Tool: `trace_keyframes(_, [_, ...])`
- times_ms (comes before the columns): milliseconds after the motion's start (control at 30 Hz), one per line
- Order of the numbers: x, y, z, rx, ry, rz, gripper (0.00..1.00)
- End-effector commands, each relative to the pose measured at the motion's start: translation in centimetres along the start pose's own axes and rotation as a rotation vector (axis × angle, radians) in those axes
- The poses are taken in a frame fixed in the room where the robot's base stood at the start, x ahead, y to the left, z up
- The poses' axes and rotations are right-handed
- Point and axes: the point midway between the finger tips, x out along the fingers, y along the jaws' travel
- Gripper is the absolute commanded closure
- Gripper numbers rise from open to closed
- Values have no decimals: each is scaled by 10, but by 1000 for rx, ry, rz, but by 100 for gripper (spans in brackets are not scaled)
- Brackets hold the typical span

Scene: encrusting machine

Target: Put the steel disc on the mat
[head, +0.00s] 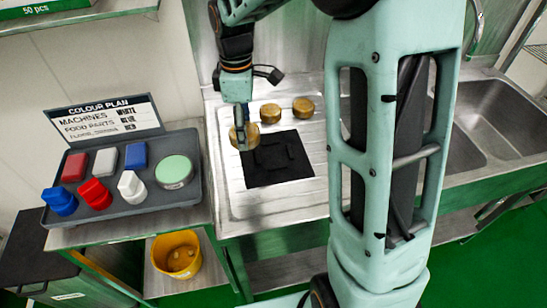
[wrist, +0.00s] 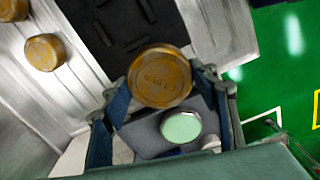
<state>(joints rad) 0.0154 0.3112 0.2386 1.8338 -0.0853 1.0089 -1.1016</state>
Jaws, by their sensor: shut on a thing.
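My gripper (head: 241,120) is shut on a round gold-brown disc (head: 237,138), at the back left corner of the black mat (head: 293,172). In the wrist view the held disc (wrist: 160,78) sits between the fingertips, its marked face towards the camera. The mat (wrist: 98,38) lies beyond it there, with dark raised bars on it. I cannot tell whether the disc touches anything below. No plainly steel-coloured disc shows; the held one looks gold-brown. A green-topped disc with a pale rim (head: 175,170) sits on the grey tray at the left.
Two more gold-brown discs (head: 270,113) (head: 303,107) stand on the steel draining board (head: 226,205) behind the mat. The grey tray (head: 125,211) holds red, white and blue pieces. A yellow bucket (head: 176,270) is below. Sink basins (head: 455,128) are to the right.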

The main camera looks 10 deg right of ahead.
Motion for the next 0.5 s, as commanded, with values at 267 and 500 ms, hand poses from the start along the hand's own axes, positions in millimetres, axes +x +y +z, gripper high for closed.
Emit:
trace_keyframes(267, [-6, -4, -37, -572, 1, 4, 88])
trace_keyframes(500, [-10, -8, -52, -843, -1, 4, 88])
